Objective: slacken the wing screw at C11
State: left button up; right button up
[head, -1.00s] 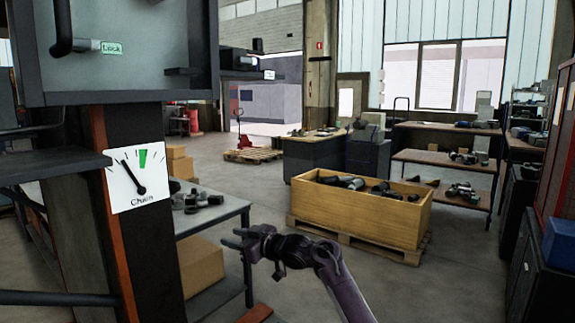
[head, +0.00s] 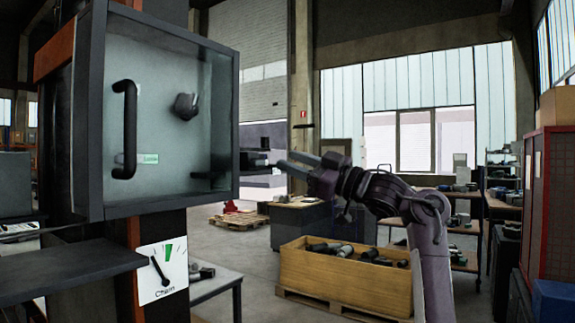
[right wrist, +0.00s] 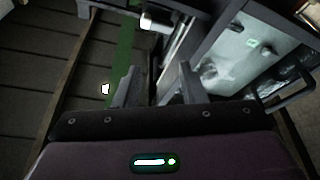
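A dark-framed cabinet with a glass front (head: 222,60) stands at the left in the head view. A dark, knob-like part (head: 186,106) shows behind the glass, perhaps the wing screw; no C11 mark is legible. A dark piece (head: 252,160) sticks out at the cabinet's lower right side. My right gripper (head: 287,163) is beside that side, its fingers pointing left towards the dark piece, seemingly apart from it. In the right wrist view its fingers (right wrist: 158,82) are spread with nothing seen between them, and the glass front (right wrist: 238,52) lies at the upper right. My left gripper is out of view.
The glass front has a black handle (head: 125,130) and a small green label (head: 148,158). A dial marked Chain (head: 162,270) hangs below; its needle points left of the green band. A dark shelf (head: 75,268) juts out at lower left. A wooden crate (head: 345,284) stands on the floor behind.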

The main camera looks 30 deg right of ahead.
jog(key=w+m+h, duration=0.1)
jog(key=m+h, duration=0.2)
jog(key=m, duration=0.6)
jog(key=w+a+m+h, duration=0.1)
jog(key=m+h, duration=0.2)
jog(key=m, duration=0.7)
jog(key=w+m+h+p, duration=0.1)
jog(key=m+h, duration=0.3)
jog(key=m, duration=0.5)
jog(key=shift+w+a+m+g, duration=0.15)
jog(key=shift+a+m+g, duration=0.15)
jog(key=shift+m, duration=0.1)
jog(key=shift+w+h, duration=0.3)
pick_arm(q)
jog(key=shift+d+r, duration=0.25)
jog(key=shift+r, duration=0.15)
pick_arm(e)
jog(key=shift+w+f, duration=0.1)
jog(key=shift+w, duration=0.15)
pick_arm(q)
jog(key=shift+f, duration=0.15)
pick_arm(e)
jog(key=shift+s+a, duration=0.1)
jog(key=shift+a, duration=0.05)
